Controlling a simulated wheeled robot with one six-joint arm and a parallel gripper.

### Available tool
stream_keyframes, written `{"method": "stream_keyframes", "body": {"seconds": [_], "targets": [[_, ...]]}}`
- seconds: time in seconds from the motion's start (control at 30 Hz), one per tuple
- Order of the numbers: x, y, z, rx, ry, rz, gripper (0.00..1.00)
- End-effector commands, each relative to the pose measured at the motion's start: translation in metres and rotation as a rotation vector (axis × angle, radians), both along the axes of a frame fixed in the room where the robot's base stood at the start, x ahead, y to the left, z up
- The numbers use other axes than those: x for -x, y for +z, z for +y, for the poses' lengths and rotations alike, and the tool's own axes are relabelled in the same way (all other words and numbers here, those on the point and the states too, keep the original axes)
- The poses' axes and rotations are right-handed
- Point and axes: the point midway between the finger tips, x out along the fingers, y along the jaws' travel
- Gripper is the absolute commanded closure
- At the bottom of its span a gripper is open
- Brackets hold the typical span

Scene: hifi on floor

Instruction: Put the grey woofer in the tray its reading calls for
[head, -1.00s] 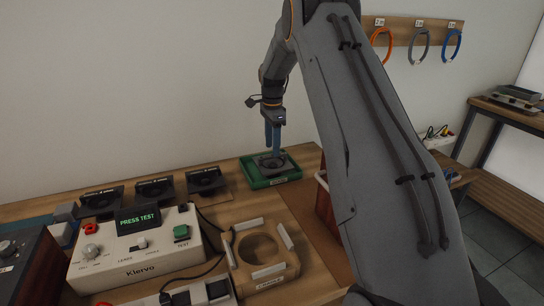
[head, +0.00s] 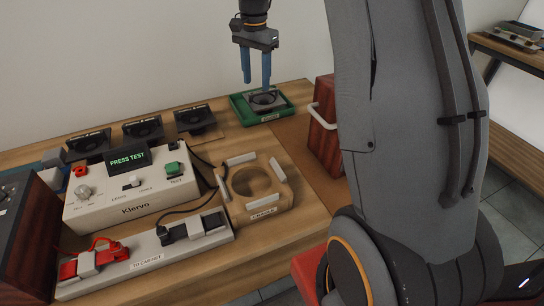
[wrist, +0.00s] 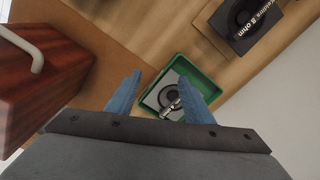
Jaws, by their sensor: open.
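The grey woofer (head: 264,98), a square-framed speaker with a dark round cone, lies in the green tray (head: 284,111) at the back of the bench. In the wrist view the woofer (wrist: 154,97) sits inside the green tray (wrist: 208,84). My gripper (head: 256,88) is open and empty, its blue fingers pointing down above the woofer. In the wrist view the fingertips (wrist: 160,82) stand apart on either side of the woofer. The tray's label is too small to read. The Klervo tester (head: 136,208) has a screen (head: 127,160) reading "PRESS TEST".
Several black speakers (head: 142,130) stand in a row along the wall. A wooden cradle (head: 256,190) with a round opening is empty. A power strip (head: 147,254) lies in front of the tester. A reddish-brown box (head: 322,130) with a pale handle stands right of the green tray.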

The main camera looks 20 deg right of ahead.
Motion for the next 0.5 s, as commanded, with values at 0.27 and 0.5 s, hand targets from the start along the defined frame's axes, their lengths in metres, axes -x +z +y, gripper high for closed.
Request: {"method": "stream_keyframes", "body": {"seconds": [0.27, 0.5], "targets": [[0.153, -0.022, 0.054, 0.011, 0.572, -0.014, 0.53], [0.264, -0.047, 0.076, 0.021, 0.946, -0.021, 0.53]]}}
